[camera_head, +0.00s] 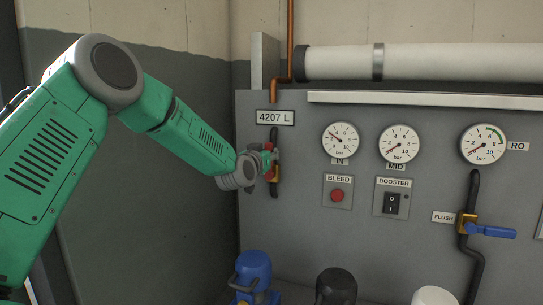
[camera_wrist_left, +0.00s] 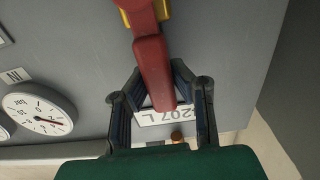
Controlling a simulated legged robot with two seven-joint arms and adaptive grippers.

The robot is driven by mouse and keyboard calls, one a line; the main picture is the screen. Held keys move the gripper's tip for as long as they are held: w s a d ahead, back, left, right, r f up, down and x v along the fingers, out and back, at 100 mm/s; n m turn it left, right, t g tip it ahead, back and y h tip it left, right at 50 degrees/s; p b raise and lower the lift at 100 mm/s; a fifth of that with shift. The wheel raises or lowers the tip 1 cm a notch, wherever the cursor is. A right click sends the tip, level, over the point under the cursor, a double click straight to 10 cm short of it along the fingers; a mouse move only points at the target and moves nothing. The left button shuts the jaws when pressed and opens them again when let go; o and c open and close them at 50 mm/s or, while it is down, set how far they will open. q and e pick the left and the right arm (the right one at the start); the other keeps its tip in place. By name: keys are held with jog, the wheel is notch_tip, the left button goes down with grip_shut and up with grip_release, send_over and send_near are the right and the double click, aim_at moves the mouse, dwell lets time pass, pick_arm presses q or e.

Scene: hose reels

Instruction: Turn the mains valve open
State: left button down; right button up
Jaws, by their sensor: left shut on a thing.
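The mains valve has a red lever (camera_wrist_left: 153,72), which runs down the middle of the left wrist view from a yellow valve body (camera_wrist_left: 160,10) at the top edge. My left gripper (camera_wrist_left: 158,80) has its two dark fingers on either side of the lever, shut on it. In the head view my left gripper (camera_head: 267,168) is at the panel's left side, below the 4207 L plate (camera_head: 275,117). There a bit of the red lever (camera_head: 267,158) shows, and the gripper hides most of the valve. My right gripper is in neither view.
The grey panel (camera_head: 300,235) carries gauges, a red bleed button (camera_head: 337,195), a booster switch (camera_head: 391,203) and a blue-handled flush valve (camera_head: 490,231) at right. Several caps, one blue (camera_head: 253,268), stand along the bottom. A white pipe (camera_head: 430,62) runs above.

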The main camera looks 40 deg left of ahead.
pick_arm(q)
jog(key=shift+s+f, duration=0.15)
jog(key=shift+f, duration=0.7)
jog(key=c, duration=1.5)
grip_release()
jog(key=shift+o, duration=0.7)
jog(key=shift+a, duration=0.2)
jog(key=shift+r, duration=0.15)
jog(key=shift+s+r, duration=0.1)
jog(key=shift+r, duration=0.05)
jog(key=v, duration=1.1)
jog(key=shift+s, duration=0.2)
